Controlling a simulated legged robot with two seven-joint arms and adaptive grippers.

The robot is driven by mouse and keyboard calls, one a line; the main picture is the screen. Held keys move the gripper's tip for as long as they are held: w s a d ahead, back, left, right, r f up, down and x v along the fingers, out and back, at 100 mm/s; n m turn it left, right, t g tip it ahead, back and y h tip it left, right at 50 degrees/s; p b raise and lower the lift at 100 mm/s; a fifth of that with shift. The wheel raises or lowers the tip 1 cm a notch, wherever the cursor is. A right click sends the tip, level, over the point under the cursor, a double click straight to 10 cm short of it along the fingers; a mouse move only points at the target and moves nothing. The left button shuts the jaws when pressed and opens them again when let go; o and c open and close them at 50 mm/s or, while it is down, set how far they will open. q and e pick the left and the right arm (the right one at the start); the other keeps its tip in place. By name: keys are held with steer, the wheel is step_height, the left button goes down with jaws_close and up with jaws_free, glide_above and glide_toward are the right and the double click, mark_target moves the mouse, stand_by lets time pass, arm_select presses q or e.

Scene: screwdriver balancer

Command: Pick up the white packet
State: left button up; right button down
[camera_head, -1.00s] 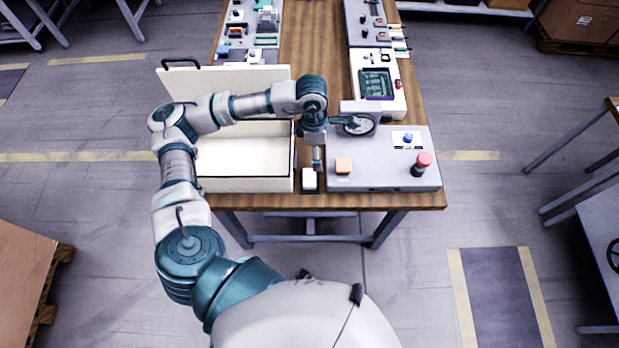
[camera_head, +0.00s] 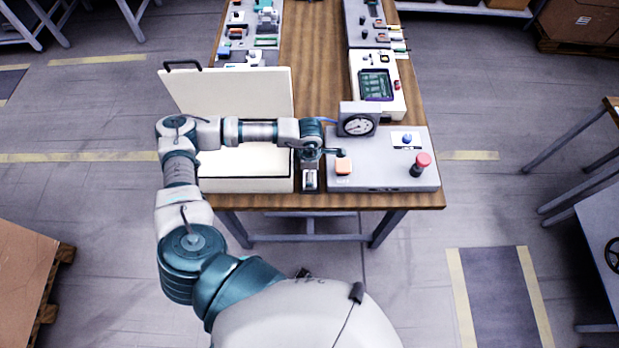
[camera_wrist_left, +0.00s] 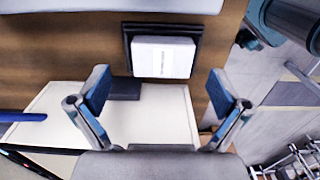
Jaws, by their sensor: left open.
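The white packet (camera_wrist_left: 163,57) lies in a shallow dark tray on the wooden table in the left wrist view. It is seen from above with faint print on its face. In the head view the tray stands near the table's front edge, between the white case and the grey panel. There my left gripper (camera_head: 310,181) hangs over it and hides most of the packet. In the left wrist view my left gripper (camera_wrist_left: 158,88) is open, its two blue-padded fingers wide apart and nothing between them. The packet shows beyond the fingertips, between their lines. My right gripper is out of view.
The open white case (camera_head: 240,185) stands close left of the tray, its lid (camera_head: 235,92) raised. The middle of the table (camera_head: 313,60) is clear.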

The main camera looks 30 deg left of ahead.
arm_select(q)
steer(key=shift+d+f, duration=0.1)
steer(key=shift+f, duration=1.35)
steer(key=c, duration=1.2)
steer(key=shift+r, duration=0.15)
steer(key=shift+c, duration=0.2)
